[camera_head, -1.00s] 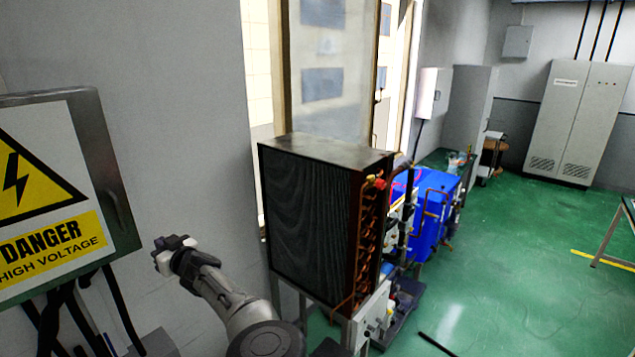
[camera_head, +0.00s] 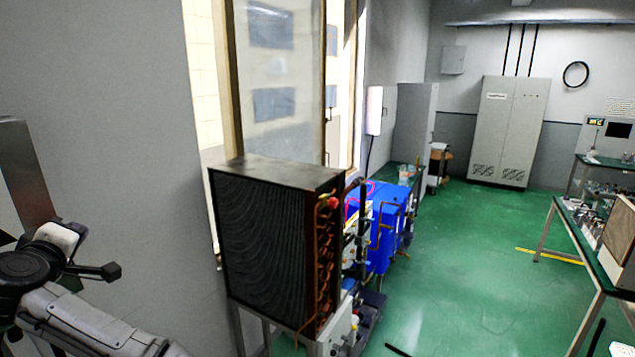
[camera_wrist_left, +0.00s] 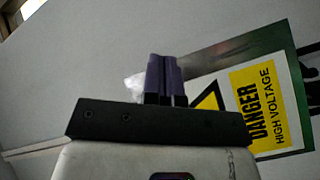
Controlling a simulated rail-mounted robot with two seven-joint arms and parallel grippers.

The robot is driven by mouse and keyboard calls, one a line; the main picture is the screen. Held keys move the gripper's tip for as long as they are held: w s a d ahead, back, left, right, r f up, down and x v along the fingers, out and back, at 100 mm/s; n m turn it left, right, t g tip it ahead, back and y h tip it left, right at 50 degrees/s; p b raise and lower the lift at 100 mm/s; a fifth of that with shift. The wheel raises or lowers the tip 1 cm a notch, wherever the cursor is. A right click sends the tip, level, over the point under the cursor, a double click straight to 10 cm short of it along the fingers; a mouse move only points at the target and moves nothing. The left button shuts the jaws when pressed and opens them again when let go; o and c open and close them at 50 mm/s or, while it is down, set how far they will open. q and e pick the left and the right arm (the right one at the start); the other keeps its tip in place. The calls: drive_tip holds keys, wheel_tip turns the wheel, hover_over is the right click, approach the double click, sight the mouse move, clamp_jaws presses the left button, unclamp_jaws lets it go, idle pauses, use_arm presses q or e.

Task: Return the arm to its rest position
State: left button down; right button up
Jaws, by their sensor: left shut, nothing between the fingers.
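My left arm comes in at the lower left of the head view. Its wrist is folded, and the left gripper (camera_head: 110,271) points right, in front of the plain grey wall. In the left wrist view the dark fingers (camera_wrist_left: 163,62) are pressed together with nothing between them. My right gripper is not in view.
A metal box (camera_head: 22,175) on the wall stands at the left edge, close to my left arm. Its yellow danger sign (camera_wrist_left: 262,105) shows in the left wrist view. A large black finned unit (camera_head: 268,255) stands to the right of the arm. Green floor (camera_head: 470,290) is open further right.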

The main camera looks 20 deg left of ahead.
use_arm(q)
drive_tip(key=s+d+r+m+t+h+p, duration=0.1)
drive_tip(key=d+r+m+h, duration=0.1)
drive_tip(key=d+m, duration=0.45)
drive_tip(key=d+f+m+h+p, duration=0.1)
drive_tip(key=d+f+m+h, duration=0.15)
drive_tip(key=d+f, duration=0.4)
drive_tip(key=d+f+m+h+p, duration=0.1)
drive_tip(key=d+f+m, duration=0.25)
drive_tip(key=d, duration=0.65)
drive_tip(key=s+d+f+m+g+h+p, duration=0.1)
drive_tip(key=s+d+f+m+g, duration=0.15)
drive_tip(key=s+d+f, duration=0.4)
drive_tip(key=s+d+f+m+g+h+p, duration=0.1)
drive_tip(key=d+f+m+g+h, duration=0.2)
drive_tip(key=f, duration=0.6)
drive_tip(key=s+d+f+g+p, duration=0.1)
drive_tip(key=s+f+g, duration=0.2)
drive_tip(key=s+f, duration=0.5)
drive_tip(key=s+d+f+m+g+p, duration=0.1)
drive_tip(key=s+d+f+g, duration=0.1)
drive_tip(key=s+f, duration=0.7)
drive_tip(key=s+g, duration=0.1)
drive_tip(key=s, duration=0.3)
drive_tip(key=shift+s+d+g, duration=0.15)
drive_tip(key=shift+s+g, duration=0.05)
drive_tip(key=shift+g, duration=0.15)
drive_tip(key=shift+d+y, duration=0.1)
drive_tip(key=shift+y, duration=0.15)
